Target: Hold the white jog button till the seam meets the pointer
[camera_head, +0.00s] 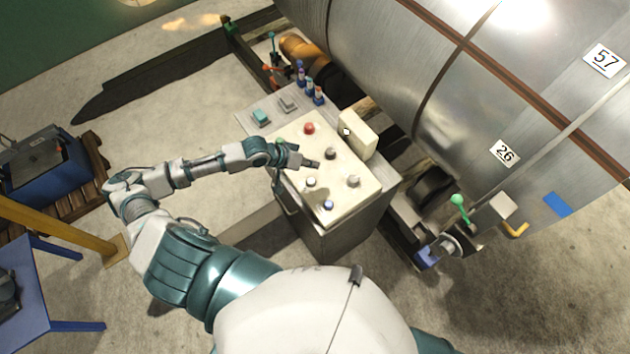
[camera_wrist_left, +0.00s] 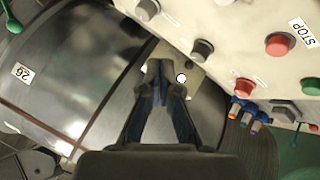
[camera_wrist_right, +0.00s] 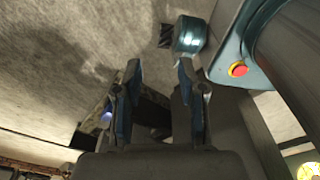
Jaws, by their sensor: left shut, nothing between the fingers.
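My left gripper (camera_head: 316,164) is shut and empty, over the middle of the cream control panel (camera_head: 352,205). The panel has a white-capped button (camera_head: 311,182) just below the fingertips. A round white spot (camera_head: 346,131) is on a small cream box behind the panel; in the left wrist view this spot (camera_wrist_left: 181,78) shows beside the closed fingers (camera_wrist_left: 165,68). I cannot tell whether the fingers touch anything. A brown strip, possibly the seam, runs along the large steel cylinder (camera_head: 400,50). A yellow-orange piece (camera_head: 517,230), possibly the pointer, is near its lower edge. My right gripper (camera_wrist_right: 159,72) is open and empty.
A red button (camera_head: 309,128), grey knobs and a blue button (camera_head: 328,205) crowd the panel. A green-knobbed lever (camera_head: 457,200) stands by the cylinder. A blue box (camera_head: 45,165) on a pallet and a blue table (camera_head: 25,290) are at left.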

